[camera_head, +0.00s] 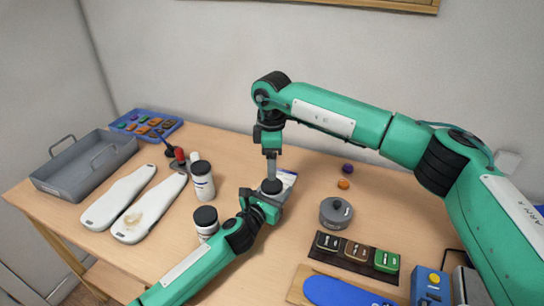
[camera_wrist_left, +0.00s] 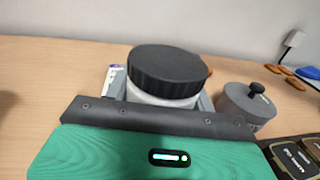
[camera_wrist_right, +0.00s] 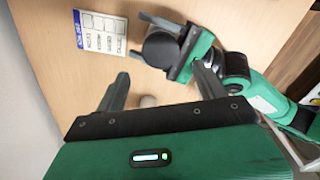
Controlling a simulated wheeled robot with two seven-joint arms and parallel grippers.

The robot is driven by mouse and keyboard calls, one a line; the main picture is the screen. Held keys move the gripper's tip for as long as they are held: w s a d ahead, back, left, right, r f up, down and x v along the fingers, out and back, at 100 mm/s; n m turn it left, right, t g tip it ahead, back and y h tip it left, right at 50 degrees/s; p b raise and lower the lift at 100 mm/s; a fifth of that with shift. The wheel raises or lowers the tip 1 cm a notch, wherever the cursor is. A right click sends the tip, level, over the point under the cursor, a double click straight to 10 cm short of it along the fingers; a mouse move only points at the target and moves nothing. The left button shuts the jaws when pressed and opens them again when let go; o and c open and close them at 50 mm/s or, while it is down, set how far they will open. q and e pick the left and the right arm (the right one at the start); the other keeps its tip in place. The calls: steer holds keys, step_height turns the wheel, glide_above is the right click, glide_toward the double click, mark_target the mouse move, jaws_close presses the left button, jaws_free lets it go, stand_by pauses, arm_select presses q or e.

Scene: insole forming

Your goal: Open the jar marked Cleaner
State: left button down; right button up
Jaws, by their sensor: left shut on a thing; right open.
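A white jar with a black lid (camera_wrist_left: 168,70) stands between the jaws of my left gripper (camera_wrist_left: 162,97), which is shut on its body. The lid sits on the jar, and its label is hidden. In the right wrist view the lid (camera_wrist_right: 160,48) shows from above, beside my left gripper (camera_wrist_right: 179,52). My right gripper (camera_wrist_right: 161,88) is open and empty; in the head view it hangs point-down above the lid (camera_head: 271,187). Two more white jars with black lids, one at the back (camera_head: 203,181) and one in front (camera_head: 206,222), stand to the left; their labels are unreadable.
A printed card (camera_wrist_right: 101,32) lies beside the held jar. A grey lidded pot (camera_head: 336,212) and a dark tray of pads (camera_head: 328,241) are to the right. White insole forms (camera_head: 118,197), a grey tray (camera_head: 85,165) and a blue box (camera_head: 146,124) are at left.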

mark_target(272, 184)
step_height(272, 184, down, 7)
steer(key=shift+f, duration=0.1)
stand_by(0.3)
